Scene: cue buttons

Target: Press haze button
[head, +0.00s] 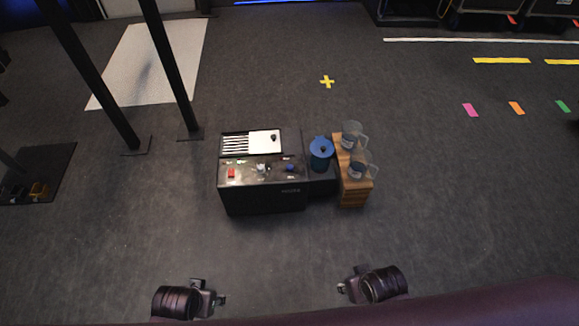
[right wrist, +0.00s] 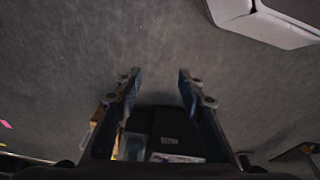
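A black machine (head: 263,201) stands on the dark floor in the middle of the head view. Its sloped top panel carries a red button (head: 231,173) at left, a whitish control (head: 261,167) in the middle and a blue control (head: 290,167) at right. Their labels are too small to read, so I cannot tell which is haze. My left gripper (head: 221,299) is in front of the machine, well apart; its fingers are too small to judge. My right gripper (head: 342,288) is also apart from it. The right wrist view shows this gripper (right wrist: 158,78) open and empty.
A blue-lidded container (head: 321,150) stands right of the panel. Beside it, a wooden stand (head: 354,196) holds clear jugs (head: 362,164). Black posts (head: 175,70) rise behind at left. The floor between grippers and machine is clear.

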